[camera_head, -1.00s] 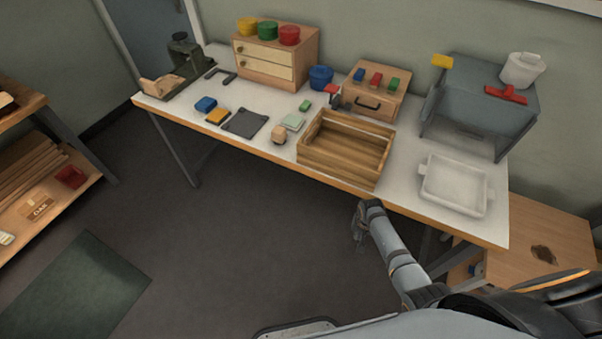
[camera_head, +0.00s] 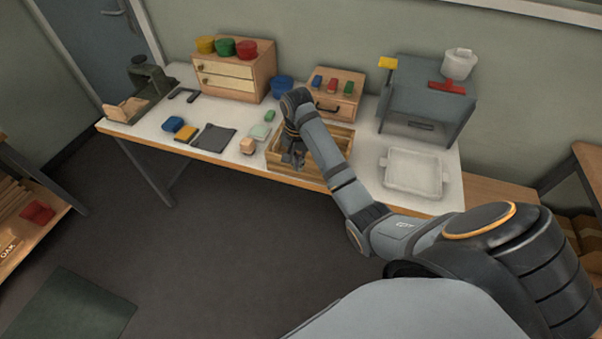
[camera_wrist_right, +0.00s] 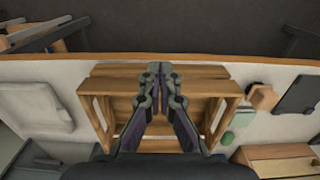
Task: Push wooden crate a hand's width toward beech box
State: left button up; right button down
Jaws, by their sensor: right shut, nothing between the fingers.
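The wooden crate (camera_head: 285,169) is an open slatted tray at the front edge of the white table. It also shows in the right wrist view (camera_wrist_right: 205,73). A wooden box (camera_head: 348,80) with a dark handle and small coloured blocks on top stands behind it; I take this for the beech box. My right gripper (camera_head: 293,162) is shut and empty, pointing down at the crate. In the wrist view its fingertips (camera_wrist_right: 158,70) overlap the crate's front wall; I cannot tell whether they touch. My right arm hides part of the crate. My left gripper is out of view.
A white tray (camera_head: 413,172) lies right of the crate. A small wooden block (camera_head: 247,146), a green piece (camera_head: 269,115) and a dark flat pad (camera_head: 214,138) lie to its left. A blue tub (camera_head: 282,88) and a drawer cabinet (camera_head: 262,70) stand behind.

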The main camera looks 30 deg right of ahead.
aim_at(302, 174)
jog(key=f, duration=0.3)
jog(key=w+d+f, duration=0.1)
jog(key=f, duration=0.2)
jog(key=w+d+f+p, duration=0.1)
jog(key=f, duration=0.3)
jog(key=shift+d, duration=0.25)
jog(key=shift+w+d, duration=0.3)
